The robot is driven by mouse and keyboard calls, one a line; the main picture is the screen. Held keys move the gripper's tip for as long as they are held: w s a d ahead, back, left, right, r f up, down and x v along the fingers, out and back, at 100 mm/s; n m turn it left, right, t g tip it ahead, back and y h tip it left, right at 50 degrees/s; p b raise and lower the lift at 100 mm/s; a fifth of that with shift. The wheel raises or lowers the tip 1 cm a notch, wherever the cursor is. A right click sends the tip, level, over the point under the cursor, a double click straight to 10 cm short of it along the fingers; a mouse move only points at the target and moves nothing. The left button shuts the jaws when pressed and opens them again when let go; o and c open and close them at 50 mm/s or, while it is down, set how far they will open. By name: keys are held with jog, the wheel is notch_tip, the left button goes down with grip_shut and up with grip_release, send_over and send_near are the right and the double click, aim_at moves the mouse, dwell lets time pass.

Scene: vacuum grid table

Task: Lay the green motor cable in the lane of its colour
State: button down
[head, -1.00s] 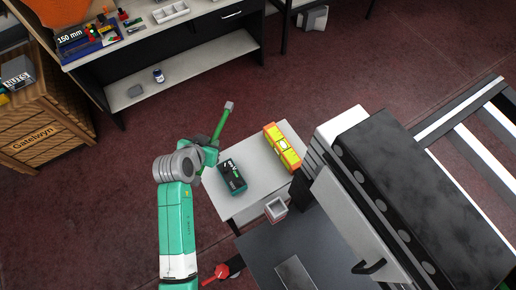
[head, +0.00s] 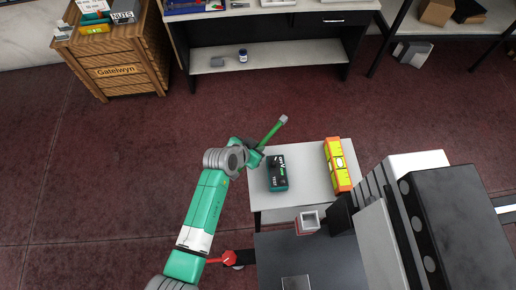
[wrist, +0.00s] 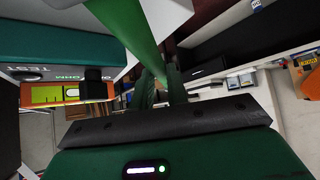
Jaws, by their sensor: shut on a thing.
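The green motor cable (head: 271,132) shows as a straight green length with a pale grey end piece, pointing up and to the right. My gripper (head: 258,148) is shut on its lower end and holds it up near the left edge of the small white table. In the wrist view the green cable (wrist: 122,28) runs from the top of the picture down to my gripper (wrist: 160,88), with a pale block at its upper end. The cable's lower end is hidden by the fingers. I cannot make out coloured lanes in either view.
A teal-and-black tester box (head: 277,174) and a yellow-orange box (head: 337,165) stand on the small white table (head: 302,180). Dark machinery (head: 462,215) stands at the right. A wooden crate (head: 118,70) and a workbench (head: 265,62) are behind. Open red floor lies between.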

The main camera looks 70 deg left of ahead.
jog(key=shift+f+b, duration=0.4)
jog(key=shift+f, duration=1.4)
jog(key=shift+f+b, duration=0.5)
jog(key=shift+f, duration=0.1)
jog(key=c, duration=1.6)
grip_release()
jog(key=shift+c, duration=0.2)
jog(key=shift+s, duration=0.1)
jog(key=shift+d, duration=0.1)
jog(key=p+v, duration=0.1)
jog(key=v, duration=0.3)
jog(key=p+v, duration=0.1)
jog(key=v, duration=0.3)
jog(key=p+v, duration=0.1)
jog(key=v, duration=0.3)
jog(key=shift+r, duration=0.6)
